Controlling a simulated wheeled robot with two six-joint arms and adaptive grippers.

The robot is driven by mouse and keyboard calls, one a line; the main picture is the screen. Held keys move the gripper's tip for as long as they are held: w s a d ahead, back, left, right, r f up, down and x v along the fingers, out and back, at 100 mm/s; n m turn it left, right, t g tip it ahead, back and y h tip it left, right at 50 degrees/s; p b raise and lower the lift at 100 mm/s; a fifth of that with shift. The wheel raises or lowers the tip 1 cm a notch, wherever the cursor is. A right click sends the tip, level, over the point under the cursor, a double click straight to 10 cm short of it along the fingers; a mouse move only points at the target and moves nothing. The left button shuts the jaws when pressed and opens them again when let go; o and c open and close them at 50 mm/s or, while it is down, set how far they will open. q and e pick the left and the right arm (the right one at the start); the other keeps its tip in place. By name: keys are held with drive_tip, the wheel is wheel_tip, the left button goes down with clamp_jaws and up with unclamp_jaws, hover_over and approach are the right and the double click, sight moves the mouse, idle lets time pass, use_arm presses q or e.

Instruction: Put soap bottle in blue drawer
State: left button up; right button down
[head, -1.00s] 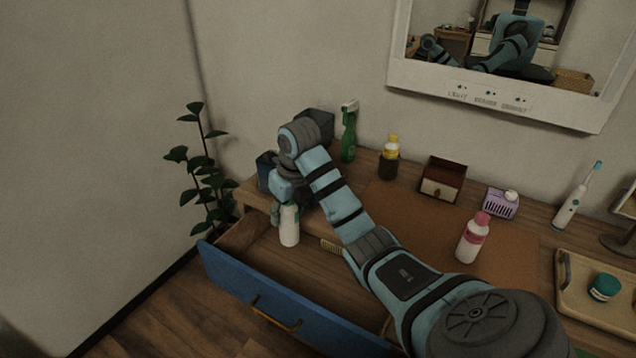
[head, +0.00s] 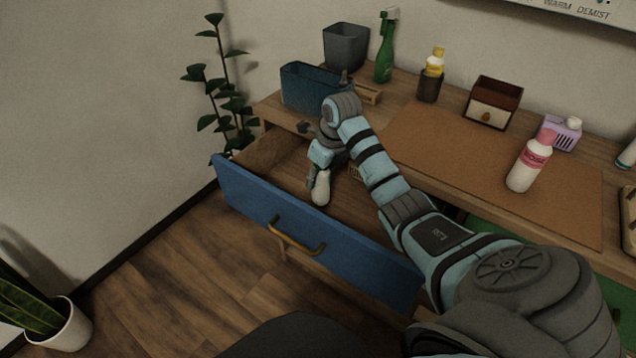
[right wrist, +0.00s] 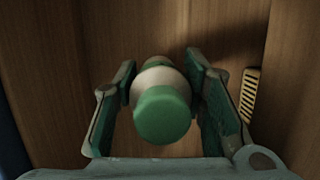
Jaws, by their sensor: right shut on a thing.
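The soap bottle (head: 320,190) is white, and the right wrist view shows its green cap (right wrist: 162,114) facing the camera. My right gripper (head: 324,167) is shut on it, with a finger on each side of the bottle in the right wrist view. The blue drawer (head: 345,250) is pulled open, and the bottle is inside its opening, behind the blue front. I cannot tell whether the bottle touches the drawer floor. My arm hides part of the drawer. My left gripper is not in view.
A yellowish comb or brush (right wrist: 249,95) lies in the drawer to the right of the bottle. On the tabletop stand a blue bin (head: 308,88), a green spray bottle (head: 385,55), a small drawer box (head: 492,104) and a pink-capped bottle (head: 527,168). A plant stands left of the table.

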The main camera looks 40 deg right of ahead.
drive_tip(key=shift+f, duration=1.15)
drive_tip(key=shift+f, duration=0.15)
drive_tip(key=c, duration=1)
unclamp_jaws()
drive_tip(key=shift+r, duration=0.2)
drive_tip(key=shift+s+d+r+p, duration=0.2)
drive_tip(key=shift+s+r+p, duration=0.15)
drive_tip(key=shift+s+r, duration=0.25)
drive_tip(key=s+d+p, duration=0.1)
drive_tip(key=s+d, duration=0.1)
drive_tip(key=s, duration=0.9)
